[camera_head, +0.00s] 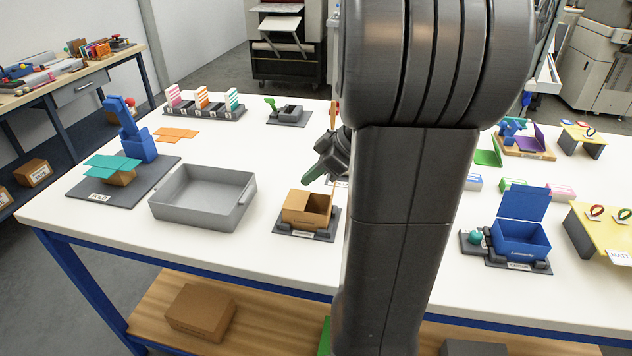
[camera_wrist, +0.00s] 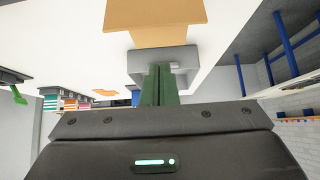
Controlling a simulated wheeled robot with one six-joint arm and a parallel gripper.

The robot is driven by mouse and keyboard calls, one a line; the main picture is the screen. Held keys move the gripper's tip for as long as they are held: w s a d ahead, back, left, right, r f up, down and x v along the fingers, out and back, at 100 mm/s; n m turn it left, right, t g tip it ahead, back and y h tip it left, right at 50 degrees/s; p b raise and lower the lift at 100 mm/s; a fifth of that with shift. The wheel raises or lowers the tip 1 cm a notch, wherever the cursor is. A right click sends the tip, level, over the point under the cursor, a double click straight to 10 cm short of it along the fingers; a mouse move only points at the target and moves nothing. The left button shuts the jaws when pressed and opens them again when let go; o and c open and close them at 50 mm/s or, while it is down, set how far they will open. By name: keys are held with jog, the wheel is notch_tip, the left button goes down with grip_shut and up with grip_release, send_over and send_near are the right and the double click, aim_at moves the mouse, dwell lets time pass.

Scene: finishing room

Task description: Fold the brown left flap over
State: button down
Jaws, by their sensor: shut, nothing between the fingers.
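A small open brown carton (camera_head: 305,218) sits on a dark base plate on the white table in the head view. A thin brown flap stands upright at its right side. The left half of its top looks covered by a lighter brown panel (camera_head: 296,199), but I cannot tell for certain whether that is the left flap lying flat. My gripper (camera_head: 312,177), with green fingers, is shut and empty just above and behind the carton, apart from it. In the wrist view a brown panel (camera_wrist: 155,14) shows beyond my fingers (camera_wrist: 160,86); which part of the carton it is, I cannot tell.
A grey tray (camera_head: 203,198) stands left of the carton. A blue box with raised lid (camera_head: 522,204) stands to the right. My arm hides the table just right of the carton. Bare white table (camera_head: 262,160) lies behind the tray.

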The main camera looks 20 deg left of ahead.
jog(key=b+v, duration=0.1)
jog(key=v, duration=0.9)
jog(key=shift+d, duration=0.45)
send_near(301, 199)
notch_tip(301, 199, up, 2)
jog(key=a, duration=0.2)
jog(key=f, duration=0.1)
jog(key=a+f+b, duration=0.1)
jog(key=f, duration=0.3)
jog(key=shift+s+a+f, duration=0.1)
jog(key=shift+a+f, duration=0.1)
jog(key=shift+a, duration=0.05)
jog(key=shift+a+f, duration=0.15)
jog(key=shift+f, duration=0.15)
jog(key=shift+f+b, duration=0.25)
jog(key=shift+b, duration=0.05)
